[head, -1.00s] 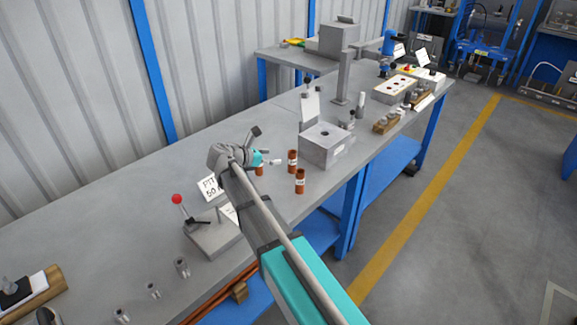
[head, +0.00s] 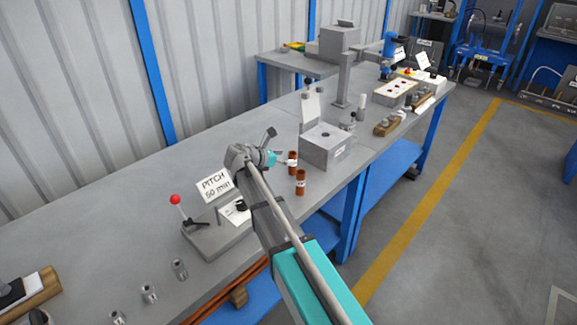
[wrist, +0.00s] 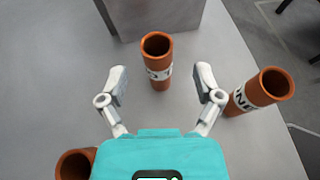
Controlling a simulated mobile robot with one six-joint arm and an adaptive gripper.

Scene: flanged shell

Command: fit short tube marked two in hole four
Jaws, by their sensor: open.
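Several short copper-brown tubes with white labels stand upright on the bench. One tube (wrist: 157,52) is straight ahead between my open fingers in the wrist view; its label is partly turned and I cannot read it fully. A second tube (wrist: 265,90), with a label ending in "NE", is to the right. A third tube (wrist: 74,165) is at lower left, partly cut off. The head view shows two of them (head: 292,157) (head: 300,178). My gripper (wrist: 160,74) is open and empty, just short of the middle tube. No hole marked four is readable.
A grey block (head: 318,152) with one top hole stands just behind the tubes. A lever fixture (head: 215,240) with a red knob and a "PITCH 50 mm" sign is at left. A white-topped box (head: 388,92) with several holes is farther back. The bench edge lies close right.

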